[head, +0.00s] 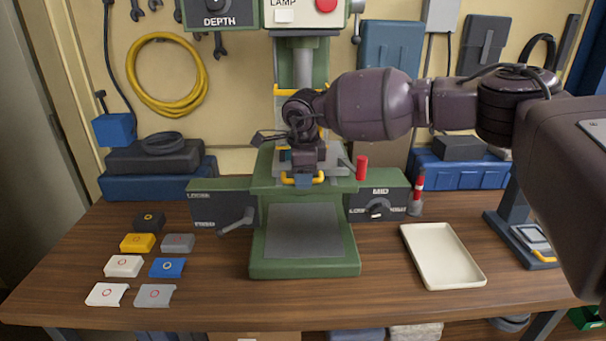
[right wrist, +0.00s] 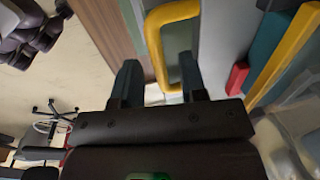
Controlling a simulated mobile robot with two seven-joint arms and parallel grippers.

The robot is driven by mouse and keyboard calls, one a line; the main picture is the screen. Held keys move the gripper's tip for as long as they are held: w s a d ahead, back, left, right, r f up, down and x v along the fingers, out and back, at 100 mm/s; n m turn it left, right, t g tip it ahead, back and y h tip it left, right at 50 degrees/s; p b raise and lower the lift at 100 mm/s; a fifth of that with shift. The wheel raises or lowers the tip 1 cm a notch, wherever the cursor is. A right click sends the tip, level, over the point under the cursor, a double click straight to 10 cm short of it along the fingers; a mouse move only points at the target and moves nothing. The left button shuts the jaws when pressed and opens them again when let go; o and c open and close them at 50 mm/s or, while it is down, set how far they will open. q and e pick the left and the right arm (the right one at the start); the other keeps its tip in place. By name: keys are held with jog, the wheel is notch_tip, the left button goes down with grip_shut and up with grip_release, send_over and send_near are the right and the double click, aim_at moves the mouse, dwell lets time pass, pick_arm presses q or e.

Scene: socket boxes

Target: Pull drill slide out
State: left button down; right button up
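The drill press has a grey slide (head: 336,170) on its green base, with a yellow loop handle (head: 289,180) at its front. My right gripper (head: 303,181) is at this handle, in front of the slide. In the right wrist view the two dark fingers (right wrist: 160,82) stand apart, with part of the yellow handle (right wrist: 154,45) showing between and just beyond them. The gripper is open; I cannot tell whether a finger touches the handle. The wrist hides part of the slide in the head view. My left gripper is not in view.
A red cylinder (head: 361,168) stands right of the slide. Several coloured blocks (head: 167,267) lie at the left of the wooden table. A cream tray (head: 476,282) lies at the right. The grey plate (head: 304,232) in front of the slide is clear.

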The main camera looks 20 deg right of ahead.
grip_shut()
dwell(0.3)
